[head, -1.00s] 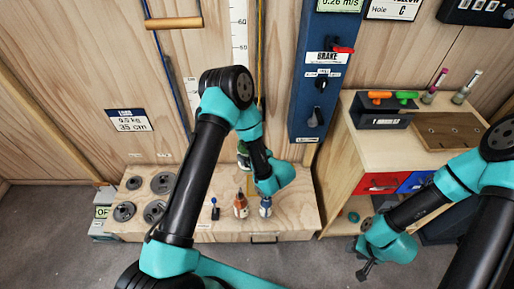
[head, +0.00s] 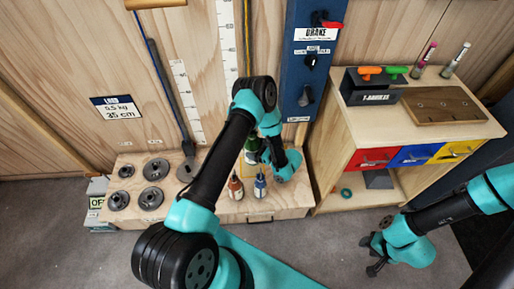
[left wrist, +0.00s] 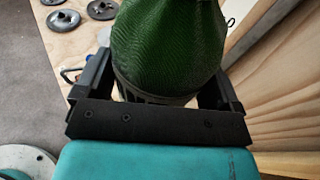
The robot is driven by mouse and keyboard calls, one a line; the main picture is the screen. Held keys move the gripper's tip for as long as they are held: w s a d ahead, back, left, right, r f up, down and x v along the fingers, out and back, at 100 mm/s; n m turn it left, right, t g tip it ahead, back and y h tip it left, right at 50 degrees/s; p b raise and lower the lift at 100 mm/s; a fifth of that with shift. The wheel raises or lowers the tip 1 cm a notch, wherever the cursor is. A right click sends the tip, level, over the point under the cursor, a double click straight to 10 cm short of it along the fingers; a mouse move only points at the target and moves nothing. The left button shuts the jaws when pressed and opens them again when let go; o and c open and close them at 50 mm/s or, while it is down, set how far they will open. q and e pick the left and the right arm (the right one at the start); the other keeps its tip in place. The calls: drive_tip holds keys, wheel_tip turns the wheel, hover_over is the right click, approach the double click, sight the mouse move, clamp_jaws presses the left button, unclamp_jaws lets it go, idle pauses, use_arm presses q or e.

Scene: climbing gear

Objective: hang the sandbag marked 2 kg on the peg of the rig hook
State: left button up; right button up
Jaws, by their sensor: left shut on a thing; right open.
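A green sandbag (left wrist: 168,40) fills the upper middle of the left wrist view, between the two fingers of my left gripper (left wrist: 158,88). The gripper is shut on its dark lower part. In the head view the bag (head: 251,147) shows partly beside my left gripper (head: 268,157), above the bench. No 2 kg mark is readable on it. A red-brown bag (head: 235,187) and a blue bag (head: 260,185) stand on the bench below. I cannot make out the rig hook's peg. My right gripper (head: 373,256) is open and empty, low at the right over the floor.
Several grey weight discs (head: 151,198) lie on the bench (head: 205,212) at left. A blue cord (head: 152,60) and a yellow cord (head: 247,40) hang by the wall. A blue post (head: 312,60) and a cabinet (head: 330,160) with coloured drawers stand to the right.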

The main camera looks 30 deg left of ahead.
use_arm(q)
drive_tip(key=shift+w+a+r, duration=0.1)
drive_tip(key=shift+w+a, duration=0.05)
drive_tip(key=shift+w, duration=0.15)
drive_tip(key=w+a+f, duration=0.1)
drive_tip(key=w+a, duration=0.5)
drive_tip(key=w, duration=0.3)
drive_tip(key=shift+f, duration=0.25)
idle(2.2)
idle(0.3)
idle(0.5)
drive_tip(key=o, duration=1.6)
drive_tip(key=shift+f, duration=0.1)
drive_tip(key=d+r, duration=0.3)
drive_tip(key=d, duration=1.4)
drive_tip(key=shift+s+r, duration=0.2)
drive_tip(key=shift+s, duration=0.15)
